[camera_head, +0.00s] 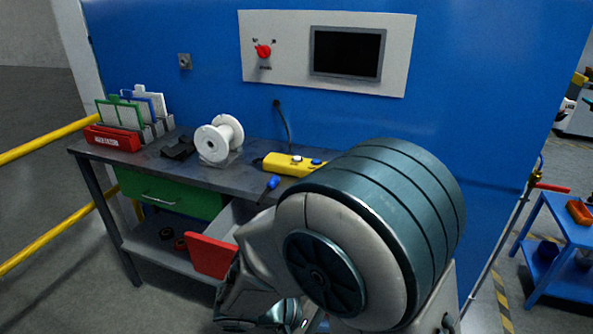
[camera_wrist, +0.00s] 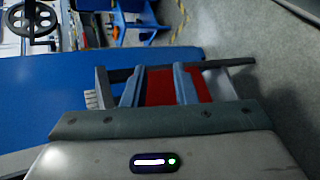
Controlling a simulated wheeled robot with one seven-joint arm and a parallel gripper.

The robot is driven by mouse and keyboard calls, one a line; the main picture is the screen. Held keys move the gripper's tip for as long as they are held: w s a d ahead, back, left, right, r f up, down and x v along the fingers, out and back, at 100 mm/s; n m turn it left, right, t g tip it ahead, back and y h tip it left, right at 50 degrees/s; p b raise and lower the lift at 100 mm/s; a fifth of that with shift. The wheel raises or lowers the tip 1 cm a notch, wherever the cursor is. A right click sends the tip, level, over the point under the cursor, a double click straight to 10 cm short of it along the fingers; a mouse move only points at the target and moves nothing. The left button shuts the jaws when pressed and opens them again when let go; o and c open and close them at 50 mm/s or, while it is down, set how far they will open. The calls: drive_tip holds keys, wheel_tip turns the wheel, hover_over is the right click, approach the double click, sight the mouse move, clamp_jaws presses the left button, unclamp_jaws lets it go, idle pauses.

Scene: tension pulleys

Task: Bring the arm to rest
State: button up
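My gripper (camera_wrist: 156,84) shows in the wrist view with its two fingers apart. Red surface shows between the fingers and beyond the right one, behind them; I see nothing clearly gripped. In the head view my bent arm (camera_head: 375,235) fills the lower middle and right, in front of the workbench (camera_head: 185,178). The fingertips cannot be made out there. The arm hides part of the bench's right side.
A drawer with a red front (camera_head: 210,256) stands pulled out close to my arm. A green drawer (camera_head: 168,194) is shut. A white spool (camera_head: 219,138), a yellow control box (camera_head: 287,164) and a red rack (camera_head: 113,138) stand on the bench. Yellow rails (camera_head: 50,139) run at left.

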drive_tip(key=s+d+r+m+y+p, duration=0.1)
drive_tip(key=d+r+m+y+p, duration=0.1)
drive_tip(key=r+y, duration=0.4)
drive_tip(key=s+d+r+m+y+p, duration=0.2)
drive_tip(key=d+r+y+p, duration=0.3)
drive_tip(key=r, duration=0.5)
drive_tip(key=shift+r+m+y+p, duration=0.25)
drive_tip(key=shift+m+y+p, duration=0.25)
drive_tip(key=shift+m, duration=0.2)
